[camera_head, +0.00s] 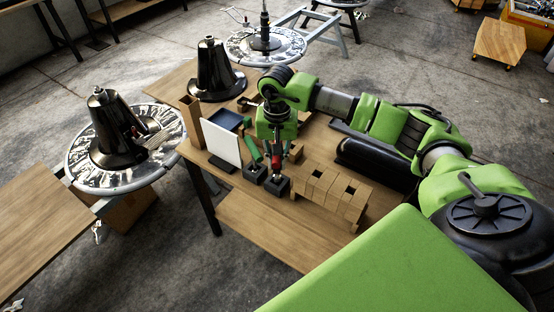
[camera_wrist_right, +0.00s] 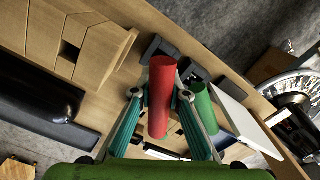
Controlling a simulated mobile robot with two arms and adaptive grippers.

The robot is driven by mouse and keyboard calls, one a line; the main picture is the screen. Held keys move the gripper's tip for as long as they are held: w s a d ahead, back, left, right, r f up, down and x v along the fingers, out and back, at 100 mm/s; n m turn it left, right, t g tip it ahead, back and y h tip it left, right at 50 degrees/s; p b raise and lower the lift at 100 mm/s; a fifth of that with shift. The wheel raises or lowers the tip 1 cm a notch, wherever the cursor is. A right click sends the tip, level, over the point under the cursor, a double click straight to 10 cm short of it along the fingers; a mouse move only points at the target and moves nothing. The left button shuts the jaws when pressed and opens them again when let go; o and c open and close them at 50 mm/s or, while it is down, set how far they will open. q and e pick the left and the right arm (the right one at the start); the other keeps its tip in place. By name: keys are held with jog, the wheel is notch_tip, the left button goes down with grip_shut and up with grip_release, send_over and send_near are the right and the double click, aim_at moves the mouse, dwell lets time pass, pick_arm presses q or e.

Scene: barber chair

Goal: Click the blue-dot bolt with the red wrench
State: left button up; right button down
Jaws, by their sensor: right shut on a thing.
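The red wrench (camera_head: 275,163) stands roughly upright over a small black holder (camera_head: 277,186) on the wooden table. My right gripper (camera_head: 276,150) is above it, pointing down, with its fingers closed around the red handle. In the right wrist view the red handle (camera_wrist_right: 160,95) sits between the two fingertips of my right gripper (camera_wrist_right: 160,106). I cannot tell whether the wrench's lower end is still inside the holder. I cannot make out a blue-dot bolt in either view. My left gripper is not in view.
A green tool (camera_head: 252,150) stands beside the red one, by a white panel (camera_head: 222,142). A slotted wooden block (camera_head: 331,191) is to the right. A black cone (camera_head: 215,72) stands at the table's back. Round chair bases (camera_head: 78,172) stand on the floor, left and behind.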

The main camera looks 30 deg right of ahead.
jog(key=shift+f+b, duration=1.35)
jog(key=shift+f, duration=0.1)
jog(key=c, duration=1.9)
grip_release()
notch_tip(320, 180, up, 12)
